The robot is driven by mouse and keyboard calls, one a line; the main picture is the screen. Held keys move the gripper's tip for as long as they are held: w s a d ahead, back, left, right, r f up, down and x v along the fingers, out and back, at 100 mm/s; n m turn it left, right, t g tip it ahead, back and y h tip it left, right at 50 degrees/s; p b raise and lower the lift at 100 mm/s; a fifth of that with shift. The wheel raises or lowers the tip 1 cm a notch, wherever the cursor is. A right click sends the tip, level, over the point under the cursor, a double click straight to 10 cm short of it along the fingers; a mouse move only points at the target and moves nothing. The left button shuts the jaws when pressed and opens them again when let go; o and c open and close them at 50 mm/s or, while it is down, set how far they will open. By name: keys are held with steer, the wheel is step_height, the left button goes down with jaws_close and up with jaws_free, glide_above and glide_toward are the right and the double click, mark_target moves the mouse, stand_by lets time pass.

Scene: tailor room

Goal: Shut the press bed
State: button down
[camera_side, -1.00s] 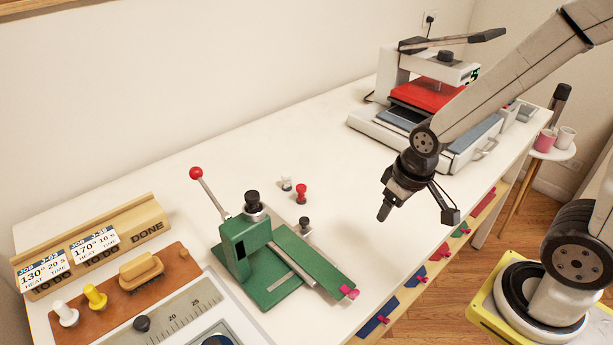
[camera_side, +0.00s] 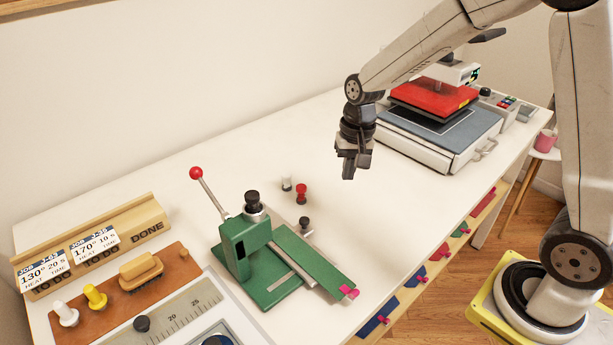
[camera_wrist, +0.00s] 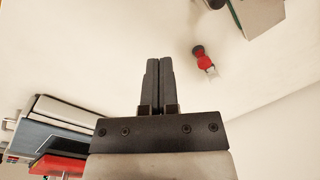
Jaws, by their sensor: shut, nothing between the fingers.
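The heat press has a red upper platen (camera_side: 432,98) and a grey-blue bed (camera_side: 462,133) that sticks out toward the table's front edge. The bed's front handle (camera_side: 487,149) shows at its near end. In the wrist view the bed (camera_wrist: 60,138) and the red platen (camera_wrist: 57,165) are at the lower left. My gripper (camera_side: 348,176) is shut and empty. It hangs above the bare table, left of the press and apart from it. In the wrist view its fingers (camera_wrist: 157,62) lie side by side. My arm hides part of the press's back.
A green hand press (camera_side: 262,265) with a red-knobbed lever stands at front centre. A job-card rack (camera_side: 95,245) is at the left.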

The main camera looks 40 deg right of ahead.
steer(key=w+m+g+y, duration=0.1)
steer(key=w+m+g, duration=0.1)
steer(key=w+m, duration=0.3)
steer(key=w, duration=0.3)
steer(key=shift+w+r+m+y, duration=0.25)
steer(key=shift+w+m+y, duration=0.05)
steer(key=shift+y, duration=0.1)
steer(key=shift+d, duration=0.1)
steer(key=x, duration=1)
steer(key=shift+s+a+f, duration=0.1)
steer(key=shift+s+a, duration=0.15)
steer(key=shift+a, duration=0.25)
steer(key=shift+s+a+f, duration=0.1)
steer(key=shift+s+a, duration=0.1)
steer(key=shift+a, duration=0.25)
steer(key=shift+s+a+f, duration=0.2)
steer(key=shift+s+a, duration=0.2)
steer(key=shift+a, duration=0.4)
